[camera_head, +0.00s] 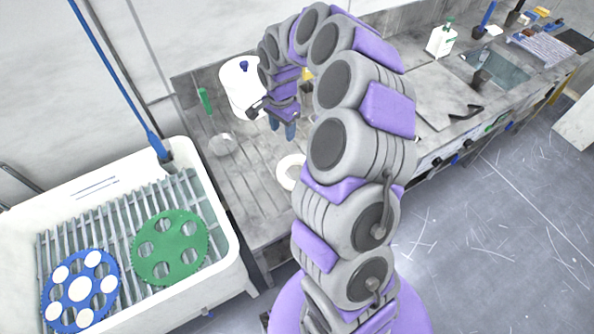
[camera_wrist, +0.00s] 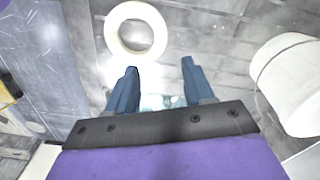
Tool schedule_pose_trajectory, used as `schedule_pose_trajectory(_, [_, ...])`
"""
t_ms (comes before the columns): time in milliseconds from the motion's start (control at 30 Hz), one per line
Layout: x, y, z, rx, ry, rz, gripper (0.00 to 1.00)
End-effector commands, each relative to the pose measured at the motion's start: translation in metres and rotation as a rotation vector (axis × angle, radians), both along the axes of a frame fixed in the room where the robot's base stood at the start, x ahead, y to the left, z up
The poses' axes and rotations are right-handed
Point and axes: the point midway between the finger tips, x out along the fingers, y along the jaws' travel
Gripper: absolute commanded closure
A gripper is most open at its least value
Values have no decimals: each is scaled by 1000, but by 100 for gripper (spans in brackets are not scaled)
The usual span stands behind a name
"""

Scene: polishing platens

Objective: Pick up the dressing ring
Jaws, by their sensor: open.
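The dressing ring is a white ring (camera_head: 282,173) lying flat on the grey bench, partly hidden behind my arm in the head view. In the wrist view the whole ring (camera_wrist: 111,32) shows at the top, beyond my fingertips and slightly left of the middle between them. My gripper (camera_wrist: 159,68) has its two blue fingers apart, with nothing between them. In the head view my gripper (camera_head: 283,131) hangs above the bench, behind the ring and apart from it.
A white bucket (camera_head: 236,95) stands close behind my gripper; it also shows in the wrist view (camera_wrist: 291,87). A green-handled tool (camera_head: 205,102) is left of it. A white basin (camera_head: 225,215) with a blue and a green disc is at the left. A sink (camera_head: 490,70) is at the far right.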

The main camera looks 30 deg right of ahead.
Motion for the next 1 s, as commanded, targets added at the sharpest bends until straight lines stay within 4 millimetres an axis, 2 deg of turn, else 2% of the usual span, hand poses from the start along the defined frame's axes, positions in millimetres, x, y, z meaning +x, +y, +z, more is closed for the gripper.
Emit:
schedule_pose_trajectory(100, [-1,-2,-26,3,3,3,48])
schedule_pose_trajectory(433, [-1,-8,-90,11,2,1,48])
schedule_pose_trajectory(600, [-1,-4,-106,6,0,3,48])
schedule_pose_trajectory(833, [-1,0,-116,2,0,4,48])
schedule_pose_trajectory(1000, [-1,-3,-141,8,1,2,48])
